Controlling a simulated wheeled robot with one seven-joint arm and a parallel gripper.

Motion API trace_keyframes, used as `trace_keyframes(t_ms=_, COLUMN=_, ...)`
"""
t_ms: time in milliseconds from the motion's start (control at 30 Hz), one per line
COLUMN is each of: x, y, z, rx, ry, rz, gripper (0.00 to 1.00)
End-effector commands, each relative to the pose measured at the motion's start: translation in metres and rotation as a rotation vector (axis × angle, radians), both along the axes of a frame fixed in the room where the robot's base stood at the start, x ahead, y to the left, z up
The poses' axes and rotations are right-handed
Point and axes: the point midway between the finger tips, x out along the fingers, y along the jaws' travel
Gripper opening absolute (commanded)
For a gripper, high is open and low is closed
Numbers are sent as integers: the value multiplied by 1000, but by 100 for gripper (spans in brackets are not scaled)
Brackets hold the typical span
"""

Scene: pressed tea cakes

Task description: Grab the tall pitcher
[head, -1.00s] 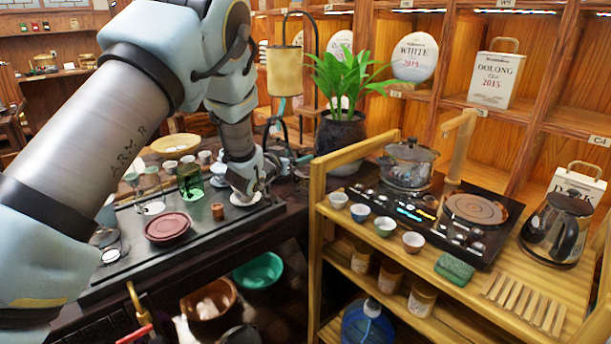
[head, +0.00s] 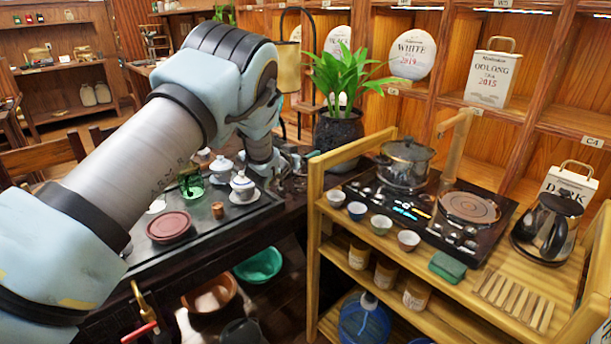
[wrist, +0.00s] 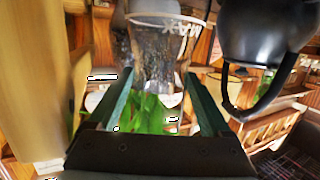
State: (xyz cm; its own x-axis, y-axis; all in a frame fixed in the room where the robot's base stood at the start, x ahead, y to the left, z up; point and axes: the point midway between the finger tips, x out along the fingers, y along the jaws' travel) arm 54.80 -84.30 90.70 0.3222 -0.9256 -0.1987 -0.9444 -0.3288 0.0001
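A tall clear glass vessel (wrist: 158,55), which looks like the tall pitcher, is in the upper middle of the wrist view, with a pale rim and faint markings. My gripper (wrist: 159,74) has its two dark green fingers spread wide, one on each side of the glass in that view. I cannot tell whether they touch it. In the head view my arm reaches over the dark tea tray (head: 215,230) to the back right part of the table. My fingers and the pitcher cannot be made out clearly there.
A dark rounded vessel with a looped handle (wrist: 262,30) is close by at the upper right of the wrist view. A lidded white cup (head: 243,187) stands on the tray by my wrist. A potted plant (head: 340,135) and a wooden cart (head: 318,215) are to the right.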

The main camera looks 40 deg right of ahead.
Motion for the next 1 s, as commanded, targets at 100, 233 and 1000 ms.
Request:
trace_keyframes(t_ms=100, x=0, y=0, z=0, rx=0, ry=0, rz=0, gripper=68)
trace_keyframes(t_ms=233, x=0, y=0, z=0, rx=0, ry=0, rz=0, gripper=53)
trace_keyframes(t_ms=1000, x=0, y=0, z=2, rx=-3, ry=-2, rz=0, gripper=0)
